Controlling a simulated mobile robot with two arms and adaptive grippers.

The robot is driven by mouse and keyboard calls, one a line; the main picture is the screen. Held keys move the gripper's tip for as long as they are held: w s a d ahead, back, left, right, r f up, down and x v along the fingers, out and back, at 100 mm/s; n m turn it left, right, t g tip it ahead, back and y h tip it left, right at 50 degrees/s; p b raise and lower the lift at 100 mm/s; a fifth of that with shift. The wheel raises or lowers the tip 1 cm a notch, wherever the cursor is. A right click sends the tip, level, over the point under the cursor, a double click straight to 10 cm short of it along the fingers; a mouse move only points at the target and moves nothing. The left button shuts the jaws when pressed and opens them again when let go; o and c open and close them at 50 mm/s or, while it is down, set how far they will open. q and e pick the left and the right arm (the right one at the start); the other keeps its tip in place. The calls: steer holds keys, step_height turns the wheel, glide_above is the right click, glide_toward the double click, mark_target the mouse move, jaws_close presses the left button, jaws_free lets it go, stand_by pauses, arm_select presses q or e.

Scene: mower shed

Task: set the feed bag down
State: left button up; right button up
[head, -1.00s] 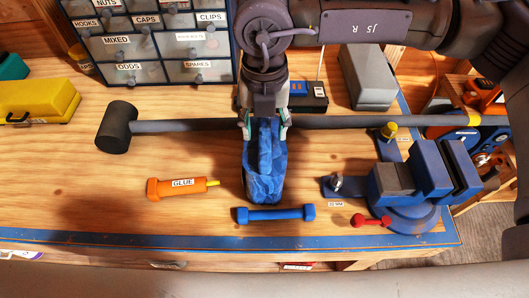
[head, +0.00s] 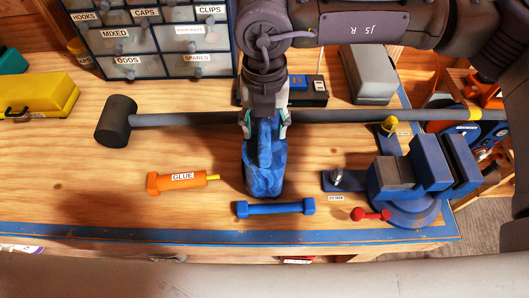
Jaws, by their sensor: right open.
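The feed bag (head: 264,170) is a blue, crumpled bag on the wooden workbench (head: 90,190), near the middle of the head view. It looks upright, with its base on or very near the bench top. My right gripper (head: 264,124) comes from above, and its two fingers are open on either side of the bag's narrow top. Whether the fingers still touch the bag is hard to tell. My left gripper is not in view.
A long-handled mallet (head: 117,121) lies behind the bag. A blue dumbbell-shaped tool (head: 275,208) lies just in front, an orange glue tube (head: 177,181) to the left. A blue vise (head: 405,185) stands at right. The bench's left front is clear.

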steer(key=shift+f+b, duration=0.15)
steer(key=shift+b, duration=0.25)
stand_by(0.3)
jaws_close()
